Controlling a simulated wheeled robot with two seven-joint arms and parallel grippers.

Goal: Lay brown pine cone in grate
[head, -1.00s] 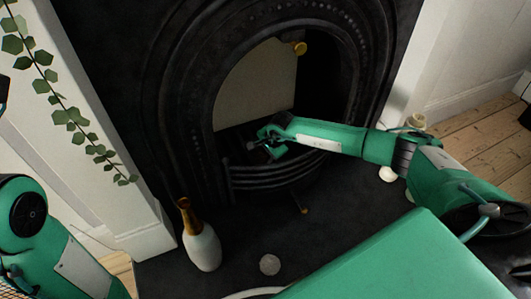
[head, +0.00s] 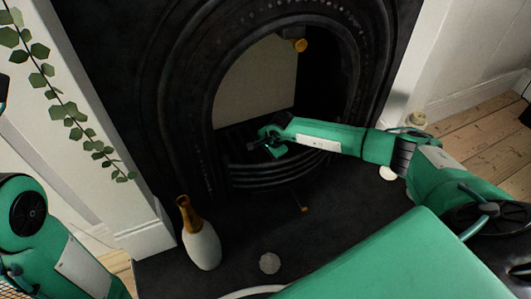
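The black grate (head: 280,178) sits in the arched fireplace opening, with curved bars across its front. My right arm reaches in from the right, and my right gripper (head: 259,143) is over the grate, just behind and above the front bars. Its fingers are small and dark against the black iron, so I cannot tell whether they are open or shut. I cannot make out a brown pine cone; the gripper or the dark grate may hide it. My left arm shows at the left edge, but its gripper is out of view.
A white and brown bottle-shaped vase (head: 201,238) stands on the dark hearth at left. A small white object (head: 387,174) and a pale jar (head: 416,119) are at right. A leafy vine (head: 72,112) hangs at left.

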